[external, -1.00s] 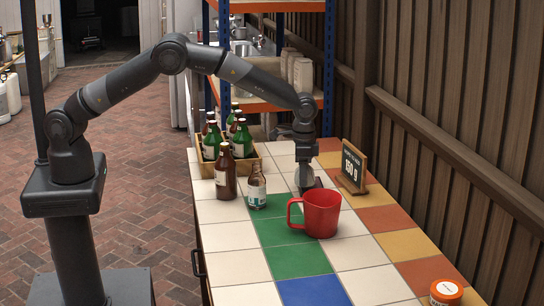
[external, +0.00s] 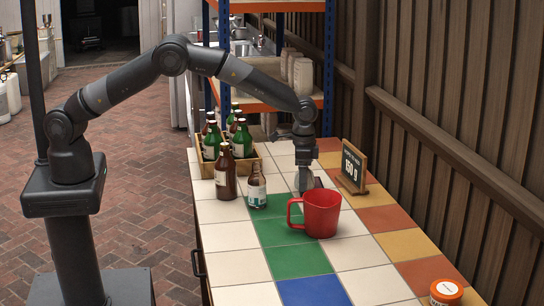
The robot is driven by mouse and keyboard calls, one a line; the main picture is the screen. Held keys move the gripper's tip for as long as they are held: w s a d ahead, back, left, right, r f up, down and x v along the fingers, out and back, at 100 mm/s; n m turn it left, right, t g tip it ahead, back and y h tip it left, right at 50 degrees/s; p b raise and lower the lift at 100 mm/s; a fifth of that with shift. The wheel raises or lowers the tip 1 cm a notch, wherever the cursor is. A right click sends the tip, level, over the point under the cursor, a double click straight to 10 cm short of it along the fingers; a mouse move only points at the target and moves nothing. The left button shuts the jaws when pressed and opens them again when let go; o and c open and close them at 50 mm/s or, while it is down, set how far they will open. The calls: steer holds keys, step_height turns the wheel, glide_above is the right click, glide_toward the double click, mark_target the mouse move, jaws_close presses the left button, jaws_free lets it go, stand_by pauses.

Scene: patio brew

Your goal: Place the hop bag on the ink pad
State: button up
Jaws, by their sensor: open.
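My gripper (external: 304,188) points down at the tiled counter, behind the red mug and left of the small chalkboard sign. Its jaws are open. A small dark, flat item (external: 318,183) shows low beside the fingers, partly hidden by them and the mug; I cannot tell whether it is the ink pad. I cannot make out the hop bag in this view. Whether anything lies between the fingers is too small to tell.
The red mug (external: 321,214) stands close in front of my gripper. A small labelled bottle (external: 257,187) and a brown bottle (external: 225,173) stand to the left, by a wooden crate (external: 206,169) of bottles. The chalkboard sign (external: 353,166) is on the right. An orange-lidded jar (external: 446,293) is near front right.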

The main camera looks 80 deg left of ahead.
step_height(320, 180, up, 12)
steer(key=shift+r, duration=0.1)
steer(key=s+a+r+n+t, duration=0.1)
steer(key=s+a+r, duration=0.4)
steer(key=s+r, duration=0.5)
steer(key=s+a+r+n+t, duration=0.1)
steer(key=s+a+r+t, duration=0.1)
steer(key=s+a+r, duration=0.6)
steer(key=s+a+f+n+t, duration=0.1)
steer(key=s+a+t, duration=0.1)
steer(key=s, duration=2.7)
steer(key=shift+s+a+f+t, duration=0.2)
steer(key=shift+a+t, duration=0.1)
steer(key=shift+a, duration=0.1)
steer(key=shift+r, duration=0.1)
